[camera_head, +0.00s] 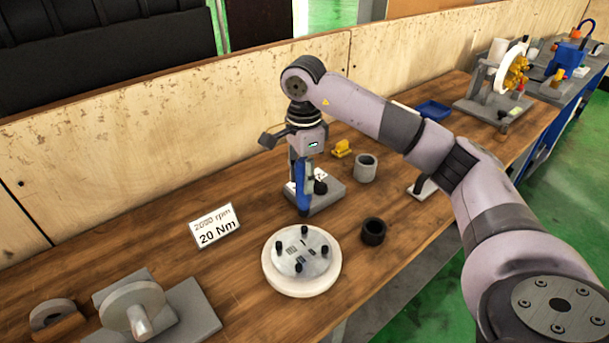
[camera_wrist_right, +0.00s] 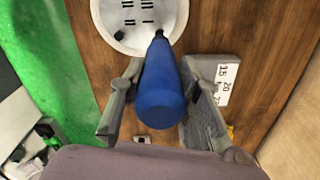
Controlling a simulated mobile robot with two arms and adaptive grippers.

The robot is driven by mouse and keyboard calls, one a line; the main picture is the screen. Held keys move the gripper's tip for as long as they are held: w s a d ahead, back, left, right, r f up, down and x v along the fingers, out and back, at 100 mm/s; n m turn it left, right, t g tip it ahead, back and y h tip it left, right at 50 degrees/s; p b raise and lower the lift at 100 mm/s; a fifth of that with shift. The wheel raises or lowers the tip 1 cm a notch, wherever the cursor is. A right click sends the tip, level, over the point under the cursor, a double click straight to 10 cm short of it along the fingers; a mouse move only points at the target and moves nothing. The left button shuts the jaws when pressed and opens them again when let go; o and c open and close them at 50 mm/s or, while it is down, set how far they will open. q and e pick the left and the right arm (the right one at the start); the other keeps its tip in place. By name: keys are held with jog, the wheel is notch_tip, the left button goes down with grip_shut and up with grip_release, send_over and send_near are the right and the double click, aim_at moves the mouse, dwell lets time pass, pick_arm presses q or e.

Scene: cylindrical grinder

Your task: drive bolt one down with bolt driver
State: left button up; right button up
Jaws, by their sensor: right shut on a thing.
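My right gripper (camera_head: 304,170) is shut on the blue bolt driver (camera_head: 302,188), which hangs roughly upright beside a grey stand (camera_head: 327,194). In the right wrist view the driver (camera_wrist_right: 161,95) sits between the two fingers (camera_wrist_right: 160,68), its narrow end towards the white round plate (camera_wrist_right: 105,30). In the head view this plate (camera_head: 272,280) lies in front of the driver and carries several black bolts, such as a back one (camera_head: 307,230) and a front one (camera_head: 298,268). I cannot tell which is bolt one. My left gripper is out of view.
A sign reading 2000 rpm, 20 Nm (camera_head: 215,226) lies left of the plate. A dark ring (camera_head: 373,232) and a grey ring (camera_head: 365,168) stand to the right. A yellow part (camera_head: 341,148) is behind. A grey fixture (camera_head: 190,308) occupies the front left.

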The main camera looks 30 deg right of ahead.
aim_at(304, 204)
jog(key=shift+f, duration=0.25)
jog(key=shift+d+f+b, duration=0.1)
jog(key=shift+f+b, duration=1.1)
jog(key=shift+f, duration=0.25)
jog(key=shift+f+b, duration=0.65)
jog(key=shift+f, duration=0.25)
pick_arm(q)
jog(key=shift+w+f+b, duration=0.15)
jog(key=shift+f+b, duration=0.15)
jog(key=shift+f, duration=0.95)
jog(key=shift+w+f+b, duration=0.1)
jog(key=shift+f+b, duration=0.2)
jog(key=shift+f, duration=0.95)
pick_arm(e)
jog(key=shift+f, duration=0.8)
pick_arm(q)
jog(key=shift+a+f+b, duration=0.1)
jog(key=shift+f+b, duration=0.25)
pick_arm(e)
jog(key=shift+f, duration=0.5)
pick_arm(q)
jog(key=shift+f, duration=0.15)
pick_arm(e)
jog(key=shift+o, duration=0.2)
jog(key=shift+s+f, duration=0.2)
jog(key=shift+f, duration=0.1)
jog(key=shift+r, duration=0.1)
